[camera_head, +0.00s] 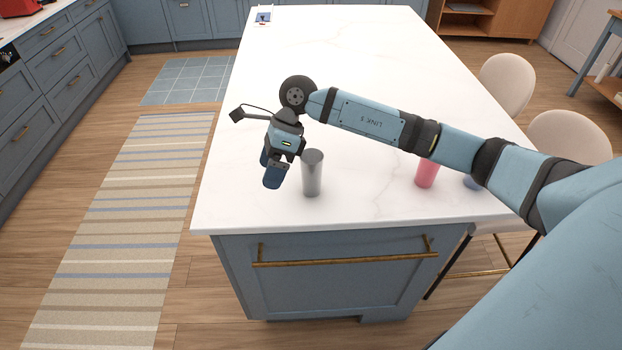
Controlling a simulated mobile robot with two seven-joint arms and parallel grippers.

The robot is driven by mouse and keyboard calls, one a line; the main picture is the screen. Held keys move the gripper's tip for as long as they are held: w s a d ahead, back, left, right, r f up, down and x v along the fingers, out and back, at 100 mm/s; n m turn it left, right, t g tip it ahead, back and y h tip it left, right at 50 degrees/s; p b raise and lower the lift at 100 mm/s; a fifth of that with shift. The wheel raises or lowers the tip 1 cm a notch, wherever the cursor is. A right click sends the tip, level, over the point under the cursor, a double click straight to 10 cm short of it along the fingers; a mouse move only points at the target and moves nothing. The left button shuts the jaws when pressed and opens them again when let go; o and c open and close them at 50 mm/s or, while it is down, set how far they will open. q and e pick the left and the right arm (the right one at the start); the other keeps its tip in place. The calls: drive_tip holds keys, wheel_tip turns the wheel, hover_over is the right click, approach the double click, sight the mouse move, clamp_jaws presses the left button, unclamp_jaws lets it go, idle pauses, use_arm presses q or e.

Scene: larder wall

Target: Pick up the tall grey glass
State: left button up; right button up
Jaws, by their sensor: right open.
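The tall grey glass (312,176) stands upright on the white island top, near its front edge. My right gripper (270,176) is just left of the glass, with its dark blue fingers pointing down. It is open and does not hold the glass. The gripper's body is close to the upper left of the glass; I cannot tell whether they touch. My left gripper is not in view.
The top's far part is mostly clear.

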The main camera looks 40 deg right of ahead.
sight(311, 151)
drive_tip(key=w+d+r+t+h, duration=0.1)
drive_tip(key=w+d+r+h, duration=0.15)
drive_tip(key=d, duration=0.35)
drive_tip(key=w+d+r+h, duration=0.1)
drive_tip(key=d+r+h, duration=0.25)
drive_tip(key=d, duration=0.25)
drive_tip(key=f, duration=0.3)
drive_tip(key=f+p, duration=0.1)
drive_tip(key=f, duration=0.6)
drive_tip(key=shift+d, duration=0.3)
wheel_tip(311, 151, down, 4)
drive_tip(key=shift+s+r+p, duration=0.1)
drive_tip(key=shift+s+p, duration=0.05)
drive_tip(key=shift+p, duration=0.6)
drive_tip(key=shift+f, duration=0.25)
drive_tip(key=c, duration=1.2)
drive_tip(key=shift+o, duration=0.2)
drive_tip(key=shift+r, duration=0.1)
